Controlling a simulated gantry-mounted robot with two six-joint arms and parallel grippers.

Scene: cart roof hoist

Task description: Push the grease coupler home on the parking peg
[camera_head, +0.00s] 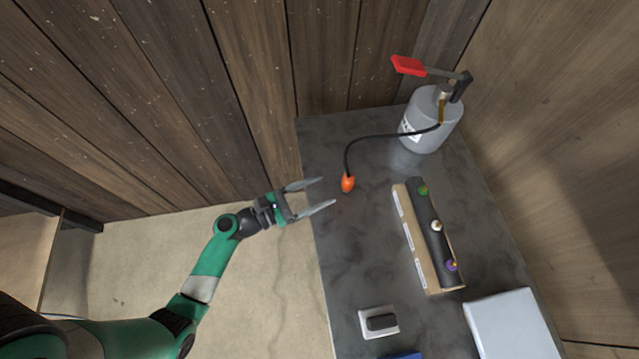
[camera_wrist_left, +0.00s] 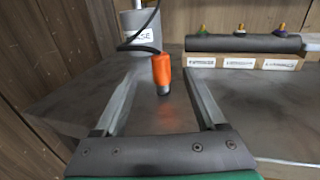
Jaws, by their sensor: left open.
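The orange grease coupler (camera_head: 347,184) is on the dark bench at the end of a black hose, near the bench's left edge. In the left wrist view the coupler (camera_wrist_left: 162,70) looks about upright, with a metallic lower end. I cannot make out a separate parking peg or tell how far the coupler is seated. My left gripper (camera_head: 328,192) is open and empty, just left of the coupler with its fingers pointing toward it. In the wrist view the coupler appears between the two fingers, beyond or near their tips. My right gripper is not in view.
A grey grease canister (camera_head: 423,128) with a red-handled lever (camera_head: 409,66) stands at the back. A labelled block (camera_head: 412,240) with green, white and purple fittings lies right of the coupler. A white-and-black box (camera_head: 379,322) and a pale panel (camera_head: 510,325) are nearer the front.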

